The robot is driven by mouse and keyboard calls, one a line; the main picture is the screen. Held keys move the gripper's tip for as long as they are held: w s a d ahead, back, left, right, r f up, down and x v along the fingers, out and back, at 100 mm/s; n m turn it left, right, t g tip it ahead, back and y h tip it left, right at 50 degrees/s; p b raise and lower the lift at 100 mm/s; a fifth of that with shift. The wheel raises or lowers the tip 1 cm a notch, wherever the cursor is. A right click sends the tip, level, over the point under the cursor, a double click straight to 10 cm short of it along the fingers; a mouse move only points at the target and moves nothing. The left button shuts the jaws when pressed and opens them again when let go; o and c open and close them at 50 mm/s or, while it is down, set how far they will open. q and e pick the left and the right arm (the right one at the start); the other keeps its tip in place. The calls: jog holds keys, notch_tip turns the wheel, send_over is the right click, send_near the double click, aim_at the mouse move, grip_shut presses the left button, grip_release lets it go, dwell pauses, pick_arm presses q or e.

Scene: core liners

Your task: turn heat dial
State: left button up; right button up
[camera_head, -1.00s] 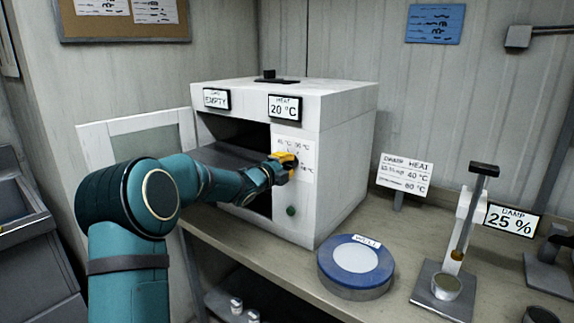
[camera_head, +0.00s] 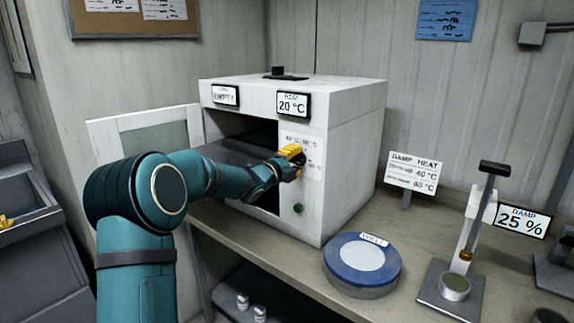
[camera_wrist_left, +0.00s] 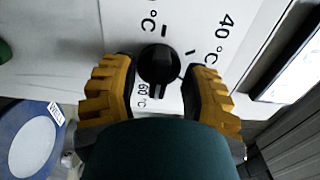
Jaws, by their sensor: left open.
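The heat dial (camera_wrist_left: 160,64) is a round black knob on the white label panel of the white oven (camera_head: 352,145). The wrist view shows printed marks around it, including 40 °C and 60 °C. My left gripper (camera_head: 290,163) is at this panel. Its yellow fingers (camera_wrist_left: 160,92) are open, one on each side of the dial; I cannot tell whether they touch it. In the head view the gripper hides most of the dial. My right gripper is not in view.
The oven door (camera_head: 150,135) stands open at left, and the left display (camera_head: 224,95) reads EMPTY. A green button (camera_head: 298,209) sits below the dial. A blue-topped round disc (camera_head: 361,262), a DAMP HEAT sign (camera_head: 413,172) and a 25 % damp tester (camera_head: 470,240) stand on the bench.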

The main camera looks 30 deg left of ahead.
pick_arm(q)
jog(key=s+a, duration=0.1)
jog(key=s, duration=1)
jog(key=shift+s, duration=0.25)
